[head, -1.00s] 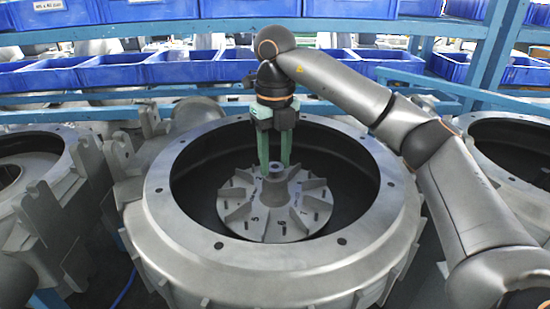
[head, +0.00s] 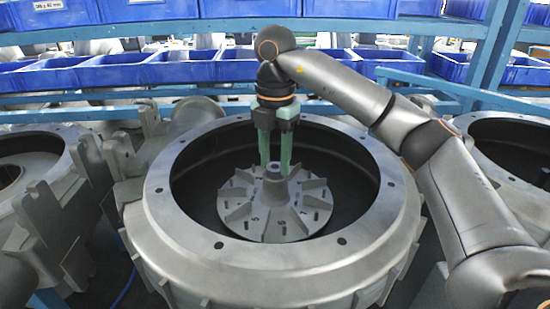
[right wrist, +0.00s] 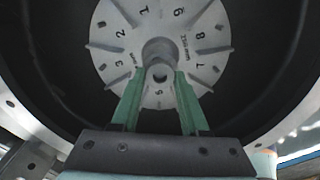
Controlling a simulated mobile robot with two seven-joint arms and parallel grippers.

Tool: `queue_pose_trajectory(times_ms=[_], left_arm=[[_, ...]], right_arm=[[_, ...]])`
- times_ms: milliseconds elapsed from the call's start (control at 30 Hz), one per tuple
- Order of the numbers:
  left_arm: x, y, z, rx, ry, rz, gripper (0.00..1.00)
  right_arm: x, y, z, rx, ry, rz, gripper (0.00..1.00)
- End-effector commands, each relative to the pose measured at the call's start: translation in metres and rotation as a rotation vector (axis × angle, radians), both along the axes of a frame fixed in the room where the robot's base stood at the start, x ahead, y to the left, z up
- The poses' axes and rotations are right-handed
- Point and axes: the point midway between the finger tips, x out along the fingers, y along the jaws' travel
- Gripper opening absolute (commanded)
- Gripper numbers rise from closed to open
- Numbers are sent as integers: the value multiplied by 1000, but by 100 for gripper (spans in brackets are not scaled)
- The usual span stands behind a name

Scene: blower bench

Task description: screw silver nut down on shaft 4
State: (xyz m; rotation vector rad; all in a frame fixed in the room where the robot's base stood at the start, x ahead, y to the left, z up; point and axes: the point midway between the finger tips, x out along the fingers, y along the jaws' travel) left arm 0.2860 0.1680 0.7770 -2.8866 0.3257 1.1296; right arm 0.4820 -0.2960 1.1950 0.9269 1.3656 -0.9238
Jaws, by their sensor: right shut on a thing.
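My right gripper (head: 276,168) points straight down into the open round housing, with its two green fingers on either side of the top of the central shaft (head: 281,190). In the right wrist view the green fingertips (right wrist: 161,76) are shut on a small grey ring with a dark hole, the silver nut (right wrist: 160,73), in line with the hub. In the head view the nut is too small to tell from the shaft top. The grey bladed impeller (head: 238,208) around the shaft carries printed numbers. My left gripper is not in view.
The housing's wide metal rim (head: 175,235) with bolt holes surrounds the gripper. Similar housings stand at left (head: 40,140) and right (head: 510,128). Blue bins (head: 190,70) line the shelves behind. The dark space between impeller and housing wall is free.

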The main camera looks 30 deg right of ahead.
Motion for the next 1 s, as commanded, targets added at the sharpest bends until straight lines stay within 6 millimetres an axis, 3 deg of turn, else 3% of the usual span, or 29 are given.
queue_pose_trajectory(times_ms=[700,1000], left_arm=[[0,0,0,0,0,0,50],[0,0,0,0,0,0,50]], right_arm=[[0,-1,0,0,1,-935,0],[0,-1,0,0,2,-1065,0]])
